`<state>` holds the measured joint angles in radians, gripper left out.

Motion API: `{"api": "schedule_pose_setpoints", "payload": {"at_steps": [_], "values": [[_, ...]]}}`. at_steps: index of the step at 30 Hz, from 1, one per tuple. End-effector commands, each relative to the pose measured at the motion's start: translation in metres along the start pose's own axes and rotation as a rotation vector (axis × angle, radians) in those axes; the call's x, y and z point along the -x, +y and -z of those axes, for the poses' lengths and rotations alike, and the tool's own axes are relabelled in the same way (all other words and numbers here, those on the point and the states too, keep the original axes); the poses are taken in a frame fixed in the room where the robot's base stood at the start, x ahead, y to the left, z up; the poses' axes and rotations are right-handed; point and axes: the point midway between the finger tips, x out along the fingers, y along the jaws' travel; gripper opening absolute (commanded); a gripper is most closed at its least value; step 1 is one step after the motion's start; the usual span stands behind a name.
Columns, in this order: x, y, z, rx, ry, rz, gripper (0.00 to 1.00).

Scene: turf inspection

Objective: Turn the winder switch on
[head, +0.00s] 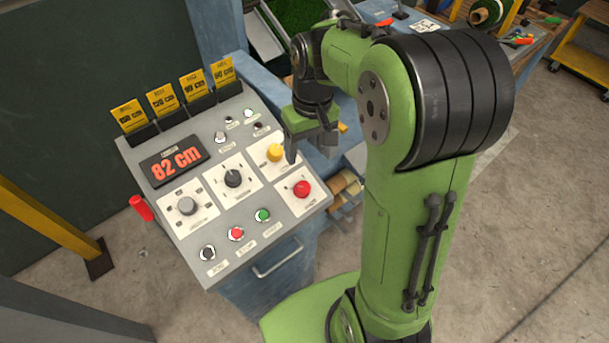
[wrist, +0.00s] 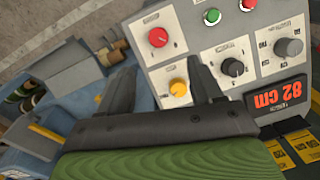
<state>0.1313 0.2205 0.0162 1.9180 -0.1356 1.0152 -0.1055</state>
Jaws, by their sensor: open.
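The grey control panel (head: 190,236) has several rotary switches on white plates. They are a grey knob (head: 187,206), a black knob (head: 233,178), a yellow knob (head: 275,153) and a red knob (head: 302,188). Their labels are too small to read, so I cannot tell which is the winder switch. My gripper (head: 309,154) is open and empty above the panel's right edge, one finger close beside the yellow knob. In the wrist view the yellow knob (wrist: 178,88) shows between the open fingers (wrist: 160,78), nearer the right one. Contact cannot be told.
A display (head: 175,163) reads 82 cm, with several yellow tags (head: 162,100) behind it. Red (head: 236,233), green (head: 262,215) and black buttons line the panel's front. A red handle (head: 141,207) sticks out at left. A blue bench with tools stands behind.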

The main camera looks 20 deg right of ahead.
Motion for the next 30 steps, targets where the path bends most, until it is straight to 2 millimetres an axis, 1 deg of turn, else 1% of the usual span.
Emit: {"api": "schedule_pose_setpoints", "payload": {"at_steps": [1, 9, 12, 15, 19, 26, 27, 29, 30], "values": [[-0.016, 0.0, -0.001, -0.001, -0.007, 0.002, 0.65], [-0.085, 0.0, -0.001, -0.001, -0.006, 0.001, 0.65], [-0.108, 0.0, -0.001, -0.001, -0.005, 0.001, 0.65], [-0.124, 0.0, -0.001, -0.002, -0.003, 0.0, 0.65], [-0.134, 0.0, -0.001, -0.002, -0.001, 0.0, 0.65], [-0.134, 0.0, 0.0, -0.002, 0.0, -0.001, 0.65], [-0.134, 0.0, 0.0, -0.002, 0.0, -0.001, 0.62], [-0.134, 0.0, 0.0, -0.002, 0.0, 0.0, 0.53], [-0.134, 0.0, 0.0, -0.002, 0.0, 0.0, 0.47]]}}
